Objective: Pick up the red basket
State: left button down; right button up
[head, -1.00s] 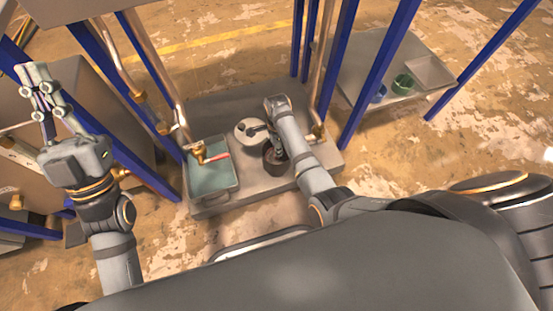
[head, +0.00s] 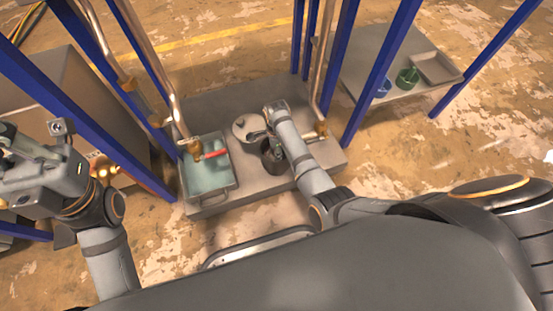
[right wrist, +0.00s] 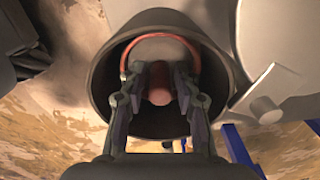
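The red basket (right wrist: 126,62) sits inside a dark round pot (right wrist: 104,75) in the right wrist view; its red rim and a dull red post in its middle show. In the head view my right arm comes down over the dark pot (head: 268,165), and the basket is hidden there. My left gripper (head: 58,127) is at the left edge, away from the pot, partly cut off, its finger opening unclear.
The pot stands on a grey platform (head: 240,190) beside a greenish tray (head: 232,185) under a red-handled valve (head: 213,153). Blue posts (head: 372,80) and copper pipes (head: 329,70) rise around it. A side table (head: 350,70) holds green and blue cups.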

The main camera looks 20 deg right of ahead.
jog(key=shift+f, duration=0.5)
jog(key=shift+r, duration=0.2)
grip_shut()
